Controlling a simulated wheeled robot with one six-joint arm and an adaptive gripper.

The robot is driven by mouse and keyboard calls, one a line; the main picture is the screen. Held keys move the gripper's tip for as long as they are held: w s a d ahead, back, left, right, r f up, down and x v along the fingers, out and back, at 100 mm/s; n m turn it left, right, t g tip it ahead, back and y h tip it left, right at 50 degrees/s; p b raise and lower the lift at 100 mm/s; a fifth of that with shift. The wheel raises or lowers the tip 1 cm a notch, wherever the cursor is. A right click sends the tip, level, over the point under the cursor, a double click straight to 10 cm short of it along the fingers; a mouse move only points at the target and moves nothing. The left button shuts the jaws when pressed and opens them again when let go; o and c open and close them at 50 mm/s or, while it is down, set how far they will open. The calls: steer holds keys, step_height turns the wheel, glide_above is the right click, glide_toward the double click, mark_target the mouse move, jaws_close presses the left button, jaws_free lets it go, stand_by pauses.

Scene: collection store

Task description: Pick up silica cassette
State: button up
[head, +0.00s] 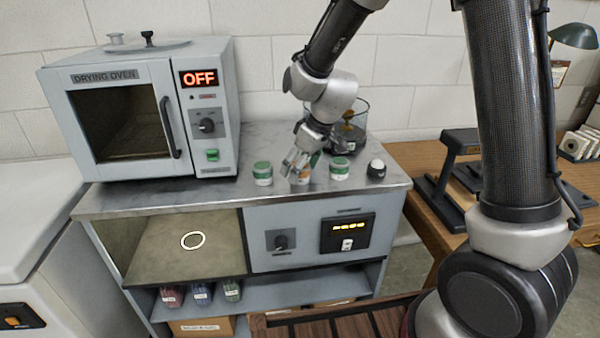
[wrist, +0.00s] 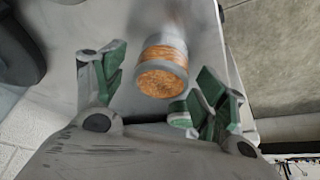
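A small round silica cassette with an orange granular face (wrist: 162,78) and a pale rim lies between my gripper's fingers in the wrist view. In the head view, a bit of its orange (head: 303,176) shows below my fingers, on the metal counter top (head: 215,197); the rest is hidden by my gripper. My gripper (head: 301,162) points down over it. In the wrist view my gripper (wrist: 161,86) is open, with green-padded fingers on either side of the cassette and visible gaps on both sides.
Similar cassettes with green tops stand left (head: 263,174) and right (head: 339,168) of my gripper, close by. A small dark, white-topped item (head: 376,169) is farther right. A glass vessel (head: 350,125) stands behind. The drying oven (head: 140,110), showing OFF, fills the counter's left.

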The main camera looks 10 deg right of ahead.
steer(key=c, duration=1)
